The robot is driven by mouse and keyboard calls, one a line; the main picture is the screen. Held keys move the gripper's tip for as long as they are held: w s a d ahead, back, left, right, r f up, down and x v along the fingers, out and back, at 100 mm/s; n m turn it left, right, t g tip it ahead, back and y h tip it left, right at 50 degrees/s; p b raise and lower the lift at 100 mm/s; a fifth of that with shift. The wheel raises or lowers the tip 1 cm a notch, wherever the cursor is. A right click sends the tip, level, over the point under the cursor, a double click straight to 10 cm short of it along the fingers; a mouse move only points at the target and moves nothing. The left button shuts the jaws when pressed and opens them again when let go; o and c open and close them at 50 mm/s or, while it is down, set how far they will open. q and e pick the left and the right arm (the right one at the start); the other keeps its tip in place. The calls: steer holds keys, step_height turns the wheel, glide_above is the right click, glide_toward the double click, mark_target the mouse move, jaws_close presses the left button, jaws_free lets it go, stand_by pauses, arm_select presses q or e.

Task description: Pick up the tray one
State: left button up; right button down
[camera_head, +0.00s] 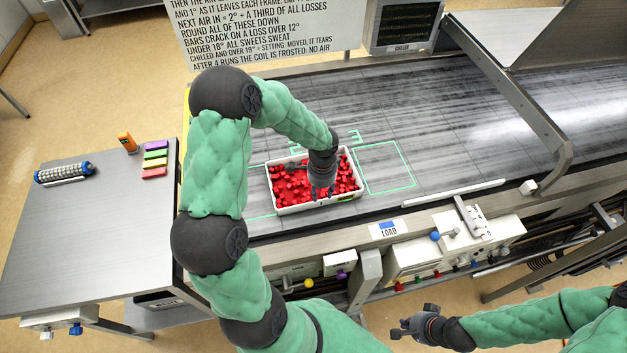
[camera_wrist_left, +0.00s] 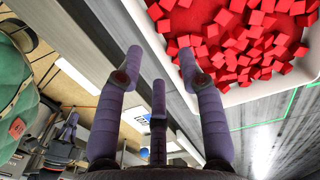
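A white tray (camera_head: 275,190) full of red cubes (camera_head: 345,178) sits on the grey belt inside a green outline. My left gripper (camera_head: 320,196) is over the tray's near side. In the left wrist view, the purple fingers of my left gripper (camera_wrist_left: 158,75) are spread apart with nothing between them. The tray's white rim (camera_wrist_left: 160,50) passes close to the fingertips, one finger beside the cubes and another outside the rim. Whether any finger touches the tray cannot be told. My right gripper (camera_head: 415,322) is open and empty, low in front of the machine.
An empty green outline (camera_head: 385,167) lies right of the tray on the belt. A metal bar frame (camera_head: 520,100) spans the belt further right. A side table (camera_head: 90,220) at left holds a roller and coloured blocks. A control box (camera_head: 430,250) fronts the machine.

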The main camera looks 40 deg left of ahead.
mark_target(321, 200)
arm_select(q)
steer(key=shift+f, duration=0.3)
steer(key=f, duration=0.4)
steer(key=shift+s+d, duration=0.25)
steer(key=shift+s, duration=0.05)
steer(key=shift+w+f, duration=0.1)
steer(key=shift+f, duration=0.35)
jaws_close()
steer(key=shift+r, duration=0.1)
